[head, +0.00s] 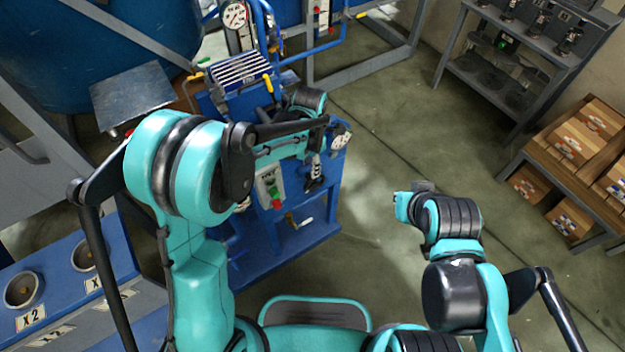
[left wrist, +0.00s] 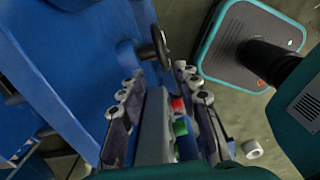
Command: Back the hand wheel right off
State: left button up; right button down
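The black hand wheel (left wrist: 159,46) shows in the left wrist view, beside the blue machine and just beyond my left fingertips. I cannot make it out clearly in the head view, where my left arm covers part of the machine. My left gripper (left wrist: 159,76) is open, with one finger on each side of the wheel's line and a gap between them. I cannot tell whether either finger touches the wheel. In the head view my left gripper (head: 314,172) hangs at the right side of the blue machine (head: 325,205), below the gauge.
A grey switch box (head: 269,185) with red and green buttons is on the machine, close to my left gripper. A round gauge (head: 340,137) is above. A bench with cartons (head: 577,145) stands at the right. The floor (head: 385,165) between is clear.

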aim_at(314, 180)
pick_arm(q)
jog(key=shift+n, duration=0.5)
jog(key=f+b, duration=0.1)
jog(key=f, duration=0.2)
jog(key=f+b, duration=0.1)
jog(key=f, duration=0.2)
jog(key=d+f+b, duration=0.1)
jog(key=f, duration=0.2)
jog(key=shift+w+f, duration=0.1)
jog(key=shift+w, duration=0.15)
jog(key=shift+c, duration=0.3)
grip_shut()
